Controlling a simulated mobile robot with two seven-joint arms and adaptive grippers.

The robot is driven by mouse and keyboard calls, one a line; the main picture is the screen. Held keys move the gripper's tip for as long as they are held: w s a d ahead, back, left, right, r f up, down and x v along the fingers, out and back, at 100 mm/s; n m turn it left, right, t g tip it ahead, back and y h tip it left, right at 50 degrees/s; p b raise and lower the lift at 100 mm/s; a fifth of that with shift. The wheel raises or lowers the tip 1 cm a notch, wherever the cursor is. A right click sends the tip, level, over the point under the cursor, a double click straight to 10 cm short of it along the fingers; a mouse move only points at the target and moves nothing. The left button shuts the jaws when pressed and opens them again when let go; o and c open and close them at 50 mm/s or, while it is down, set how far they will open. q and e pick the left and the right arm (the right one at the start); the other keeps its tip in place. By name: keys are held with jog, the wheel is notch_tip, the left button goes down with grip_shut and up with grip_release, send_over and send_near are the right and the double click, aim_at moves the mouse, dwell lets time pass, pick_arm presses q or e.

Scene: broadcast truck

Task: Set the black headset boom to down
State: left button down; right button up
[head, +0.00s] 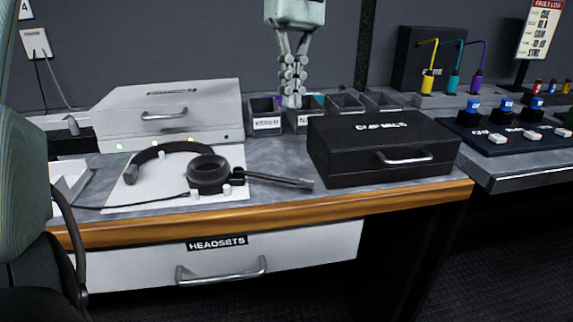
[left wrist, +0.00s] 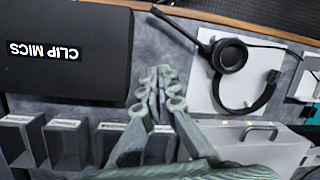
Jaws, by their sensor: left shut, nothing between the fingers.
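The black headset (head: 208,172) lies on a white mat (head: 125,198) on the grey desk. It also shows in the left wrist view (left wrist: 231,56). Its headband curves off to the left of the ear cup in the head view. Its boom (head: 265,180) sticks out to the right of the ear cup, past the mat, with its tip near the black case; it also shows in the left wrist view (left wrist: 183,29). My left gripper (head: 292,101) points down behind the boom, near the small bins. It is shut and empty, apart from the headset. My right gripper is not in view.
A black CLIP MICS case (head: 345,168) stands right of the boom. A white case (head: 190,110) stands behind the headset, and small grey bins (head: 265,120) stand at the back. A HEADSETS drawer (head: 310,255) is under the desk edge.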

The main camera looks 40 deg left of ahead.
aim_at(291, 176)
pick_arm(q)
jog(key=f+m, duration=0.3)
jog(key=s+d+f+m, duration=0.1)
jog(key=f+m, duration=0.2)
jog(key=f, duration=0.1)
jog(key=f+m+b, duration=0.1)
jog(key=f+m, duration=0.2)
jog(key=f, duration=0.1)
jog(key=shift+s+d, duration=0.2)
jog(key=shift+s, duration=0.15)
jog(key=s, duration=0.1)
jog(key=s+d+r, duration=0.1)
jog(key=s, duration=0.1)
jog(key=shift+d+r+y+p, duration=0.1)
jog(key=shift+d+y+p, duration=0.05)
jog(key=shift+y+p, duration=0.15)
jog(key=shift+s+d, duration=0.1)
jog(key=shift+s, duration=0.1)
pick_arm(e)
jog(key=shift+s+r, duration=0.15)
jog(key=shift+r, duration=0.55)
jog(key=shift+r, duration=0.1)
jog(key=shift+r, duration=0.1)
